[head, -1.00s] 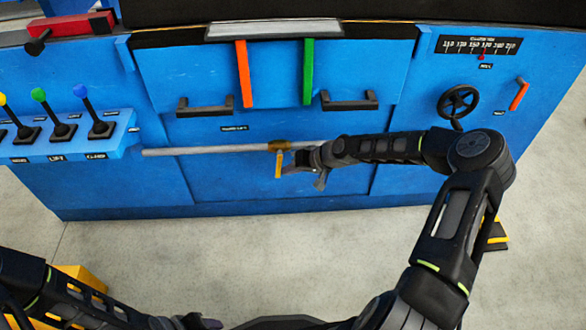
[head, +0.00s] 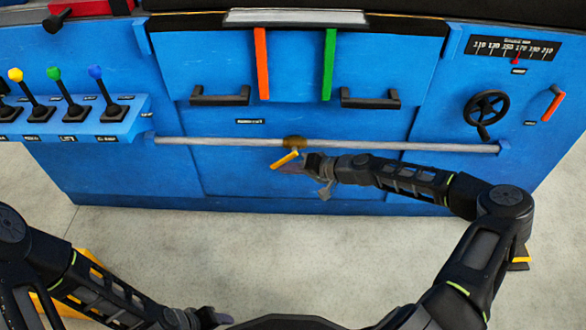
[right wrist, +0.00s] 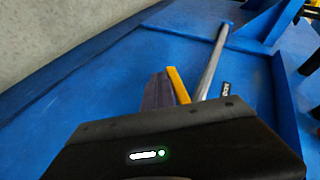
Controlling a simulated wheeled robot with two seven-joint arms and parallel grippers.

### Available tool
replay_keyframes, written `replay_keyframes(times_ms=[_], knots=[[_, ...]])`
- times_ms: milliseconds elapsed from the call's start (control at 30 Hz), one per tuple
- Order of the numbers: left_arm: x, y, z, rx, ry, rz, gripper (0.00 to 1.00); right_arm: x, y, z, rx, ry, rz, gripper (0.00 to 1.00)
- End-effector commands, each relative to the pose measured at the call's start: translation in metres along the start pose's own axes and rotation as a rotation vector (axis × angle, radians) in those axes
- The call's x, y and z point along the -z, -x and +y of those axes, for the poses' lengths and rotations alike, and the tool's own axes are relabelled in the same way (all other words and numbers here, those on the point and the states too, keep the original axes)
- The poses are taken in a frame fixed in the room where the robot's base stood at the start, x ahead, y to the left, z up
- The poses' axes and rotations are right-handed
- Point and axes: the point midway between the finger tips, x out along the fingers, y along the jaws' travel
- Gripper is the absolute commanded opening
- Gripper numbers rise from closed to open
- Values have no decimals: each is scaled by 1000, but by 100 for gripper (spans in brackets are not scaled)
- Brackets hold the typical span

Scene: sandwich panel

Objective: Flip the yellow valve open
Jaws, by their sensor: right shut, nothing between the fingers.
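The yellow valve handle (head: 285,159) is at the middle of a grey horizontal pipe (head: 390,145) on the front of the blue panel. It slants down and left from the brownish valve body (head: 293,142). My right gripper (head: 292,168) is shut and empty, with its fingertips right beside the handle, below the pipe. In the right wrist view, the yellow handle (right wrist: 178,85) stands close against the right side of the dark purple-grey fingers (right wrist: 158,92); I cannot tell if they touch. My left gripper (head: 215,317) is at the bottom edge, partly seen, its jaws unclear.
Two black handles (head: 220,97) (head: 370,99) and orange (head: 262,63) and green (head: 329,64) bars are above the pipe. A black handwheel (head: 487,108) and an orange lever (head: 553,103) are at right. Several knobbed levers (head: 73,100) stand at left. Open floor lies in front.

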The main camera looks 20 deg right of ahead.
Motion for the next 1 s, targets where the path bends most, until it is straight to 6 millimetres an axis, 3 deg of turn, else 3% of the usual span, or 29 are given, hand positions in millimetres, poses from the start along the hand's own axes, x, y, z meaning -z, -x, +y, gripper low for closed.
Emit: replay_keyframes(times_ms=[500, 1000], knots=[[-1, 8, 2, 0, 0, -4, 59, 0, -10, -21, 2, 1, -2, 0], [-1, 11, 3, 0, -1, -6, 59, 1, -12, -30, 0, 0, -2, 0]])
